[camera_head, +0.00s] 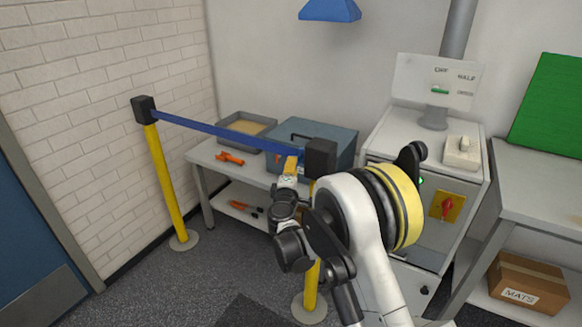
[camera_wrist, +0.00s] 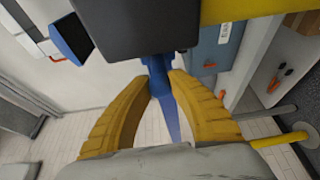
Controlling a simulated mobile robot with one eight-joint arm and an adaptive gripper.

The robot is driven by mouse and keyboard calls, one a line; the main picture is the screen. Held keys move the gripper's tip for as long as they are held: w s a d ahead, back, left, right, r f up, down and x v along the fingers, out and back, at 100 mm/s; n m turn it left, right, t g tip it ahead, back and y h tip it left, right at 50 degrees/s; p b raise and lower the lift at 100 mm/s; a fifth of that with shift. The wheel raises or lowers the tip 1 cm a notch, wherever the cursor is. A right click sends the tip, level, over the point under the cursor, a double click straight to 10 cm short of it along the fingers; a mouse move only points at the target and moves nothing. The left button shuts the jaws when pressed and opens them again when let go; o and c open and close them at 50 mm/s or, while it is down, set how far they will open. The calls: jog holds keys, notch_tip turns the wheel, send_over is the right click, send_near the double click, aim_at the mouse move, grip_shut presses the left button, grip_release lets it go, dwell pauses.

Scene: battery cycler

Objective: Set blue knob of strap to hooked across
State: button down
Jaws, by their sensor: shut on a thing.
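The blue strap (camera_head: 215,130) runs from the black head of the left post (camera_head: 143,109) across to the black head of the right post (camera_head: 320,157). It looks taut and nearly straight. My gripper (camera_head: 291,165) is beside the left face of the right post head, at the strap's end. In the wrist view, my gripper's yellow fingertips (camera_wrist: 160,80) are shut on the blue knob (camera_wrist: 158,68), right against the dark post head (camera_wrist: 130,28). The strap (camera_wrist: 169,115) trails away between the fingers. Whether the knob is latched in the head cannot be seen.
Behind the strap a bench (camera_head: 205,160) holds a grey tray (camera_head: 245,130), a blue case (camera_head: 340,150) and an orange tool (camera_head: 230,158). A white cabinet (camera_head: 425,150) with a red switch (camera_head: 447,207) stands right. The floor (camera_head: 220,270) between the posts is clear.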

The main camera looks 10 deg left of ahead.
jog(key=shift+d, duration=0.15)
jog(key=c, duration=1.2)
grip_release()
jog(key=shift+d, duration=0.15)
jog(key=shift+s, duration=0.15)
jog(key=s, duration=1.1)
jog(key=shift+s, duration=0.35)
